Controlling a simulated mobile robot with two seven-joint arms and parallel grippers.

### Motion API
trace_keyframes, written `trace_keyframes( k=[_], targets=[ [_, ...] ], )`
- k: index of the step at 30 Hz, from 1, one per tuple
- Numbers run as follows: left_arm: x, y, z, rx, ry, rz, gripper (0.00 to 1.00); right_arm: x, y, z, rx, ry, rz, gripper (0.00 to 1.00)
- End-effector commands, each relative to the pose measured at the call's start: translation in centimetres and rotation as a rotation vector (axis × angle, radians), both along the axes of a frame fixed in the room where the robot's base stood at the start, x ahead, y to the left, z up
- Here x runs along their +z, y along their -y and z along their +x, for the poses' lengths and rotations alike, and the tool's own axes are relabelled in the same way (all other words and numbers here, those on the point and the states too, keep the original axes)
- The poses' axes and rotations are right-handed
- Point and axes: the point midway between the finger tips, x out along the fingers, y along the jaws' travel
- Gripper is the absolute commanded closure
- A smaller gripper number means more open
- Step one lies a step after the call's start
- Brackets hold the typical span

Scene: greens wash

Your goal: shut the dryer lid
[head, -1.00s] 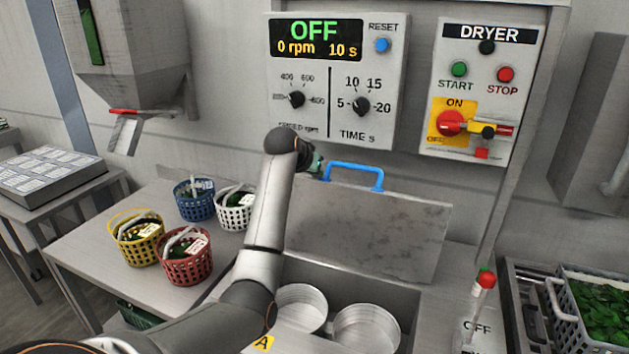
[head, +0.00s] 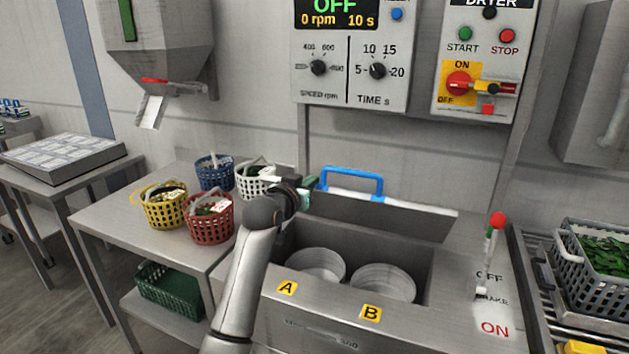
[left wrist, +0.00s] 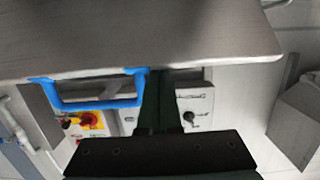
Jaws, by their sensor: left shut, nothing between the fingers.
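The dryer lid (head: 390,222) is a grey metal plate, tilted partly forward over the dryer and still open. Its blue handle (head: 352,179) stands on the upper edge. Under it the dryer opening shows two round metal baskets, A (head: 316,264) and B (head: 384,282). My left gripper (head: 307,185) is shut and empty at the lid's upper left corner, left of the handle. In the left wrist view the lid (left wrist: 140,35) fills the top, with the handle (left wrist: 97,104) beside my fingers (left wrist: 163,98), which are at the lid's edge; contact is unclear. My right gripper is out of view.
The side table (head: 115,213) at left holds blue, white, yellow and red baskets close to my left arm. A control panel (head: 350,60) and a switch panel (head: 478,60) hang behind. A red-knobbed lever (head: 496,222) stands right of the dryer opening.

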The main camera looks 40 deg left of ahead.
Motion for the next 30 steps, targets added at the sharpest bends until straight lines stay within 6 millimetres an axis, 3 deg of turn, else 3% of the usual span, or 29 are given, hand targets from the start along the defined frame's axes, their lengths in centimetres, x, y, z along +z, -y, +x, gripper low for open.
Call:
trace_keyframes(
  k=[1,5,12,19,20,21,24,30],
  targets=[
    [-2.7,0.3,-0.7,-0.001,0.033,0.011,1.0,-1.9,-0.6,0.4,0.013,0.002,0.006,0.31],
    [-5.0,0.8,-2.3,-0.001,0.144,0.046,1.0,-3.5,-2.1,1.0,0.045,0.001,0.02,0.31],
    [-9.2,1.6,-5.2,0.0,0.33,0.105,1.0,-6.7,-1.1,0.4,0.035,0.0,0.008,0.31],
    [-12.5,2.2,-6.8,0.0,0.323,0.103,1.0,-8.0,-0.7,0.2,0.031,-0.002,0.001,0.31],
    [-13.0,2.2,-6.9,0.0,0.322,0.102,1.0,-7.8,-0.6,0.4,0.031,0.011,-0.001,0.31],
    [-13.5,2.3,-7.1,0.0,0.323,0.103,1.0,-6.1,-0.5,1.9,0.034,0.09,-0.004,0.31],
    [-14.8,2.4,-7.5,0.0,0.323,0.102,1.0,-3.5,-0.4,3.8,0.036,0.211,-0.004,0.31],
    [-16.6,2.5,-7.9,0.0,0.325,0.102,1.0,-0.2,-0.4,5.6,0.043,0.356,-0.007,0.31]
  ],
)
